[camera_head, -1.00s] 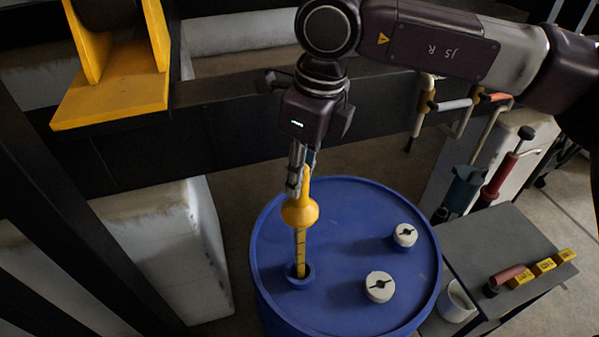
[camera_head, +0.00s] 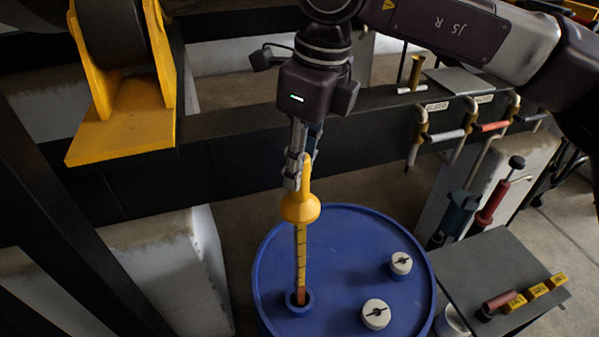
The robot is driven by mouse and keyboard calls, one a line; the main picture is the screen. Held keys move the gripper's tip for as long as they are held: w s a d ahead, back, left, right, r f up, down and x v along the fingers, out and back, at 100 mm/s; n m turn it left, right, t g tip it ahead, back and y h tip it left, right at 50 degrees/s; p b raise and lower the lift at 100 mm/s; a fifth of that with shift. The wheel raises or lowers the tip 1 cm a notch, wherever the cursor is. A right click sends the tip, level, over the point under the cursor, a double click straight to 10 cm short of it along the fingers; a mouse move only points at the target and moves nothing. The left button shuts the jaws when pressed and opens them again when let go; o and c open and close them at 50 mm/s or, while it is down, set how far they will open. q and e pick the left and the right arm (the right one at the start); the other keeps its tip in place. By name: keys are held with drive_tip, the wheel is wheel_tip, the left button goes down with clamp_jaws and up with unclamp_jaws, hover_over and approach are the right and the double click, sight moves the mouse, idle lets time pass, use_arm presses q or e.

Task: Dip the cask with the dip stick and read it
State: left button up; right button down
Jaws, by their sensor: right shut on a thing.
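The blue cask (camera_head: 345,245) stands upright at the bottom centre. Its open bung hole (camera_head: 299,305) has a raised blue rim at the near left of the lid. My right gripper (camera_head: 298,176) is shut on the yellow handle of the dip stick (camera_head: 300,207), above the cask. The stick hangs upright, with a round yellow collar and a yellow shaft with dark marks. The lowest visible stretch of the shaft is reddish brown. Its lower end is at the hole; I cannot tell how far inside it reaches. My left gripper is out of view.
Two pale caps (camera_head: 375,314) (camera_head: 401,263) sit on the lid. A grey table (camera_head: 480,262) at right holds a reddish cylinder (camera_head: 499,304) and yellow blocks (camera_head: 537,291). A dark beam (camera_head: 230,135), pipes with valves (camera_head: 421,125) and a red hand pump (camera_head: 491,203) lie behind.

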drive_tip(key=shift+r+p, duration=1.8)
drive_tip(key=shift+r, duration=1.65)
